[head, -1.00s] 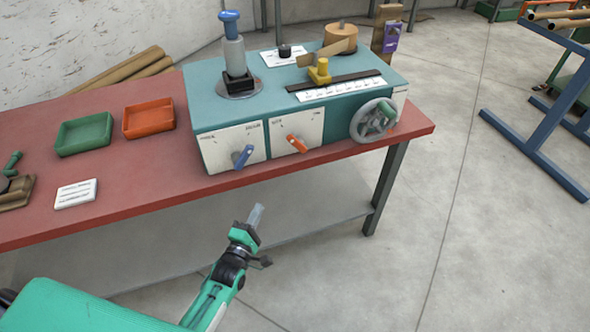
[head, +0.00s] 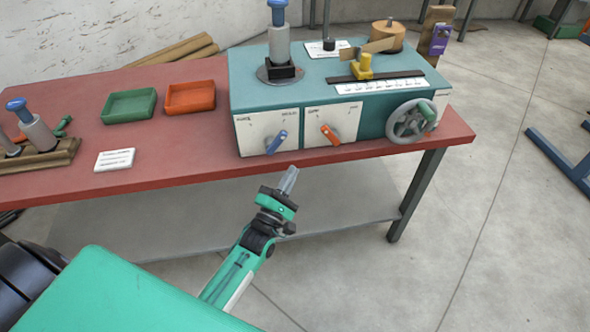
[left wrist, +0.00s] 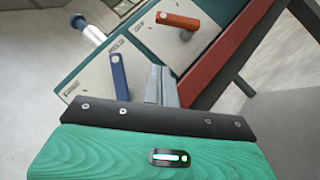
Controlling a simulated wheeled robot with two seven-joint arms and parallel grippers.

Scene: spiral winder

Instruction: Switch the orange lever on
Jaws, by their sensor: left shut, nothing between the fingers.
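The orange lever (head: 330,134) sits on the right white panel on the front of the teal machine (head: 375,105); it leans up and to the left. It also shows in the left wrist view (left wrist: 177,20), at the top. A blue lever (head: 276,142) is on the left white panel; it leans up and to the right, and shows in the left wrist view (left wrist: 118,71). My left gripper (head: 288,179) is shut and empty, in front of the table edge, below the blue lever and apart from both levers. My right gripper is not in view.
The red table (head: 180,170) holds a green tray (head: 129,120), an orange tray (head: 190,110) and a white card (head: 114,160) left of the machine. A handwheel (head: 408,122) is on the machine's front right. Free floor lies before the table.

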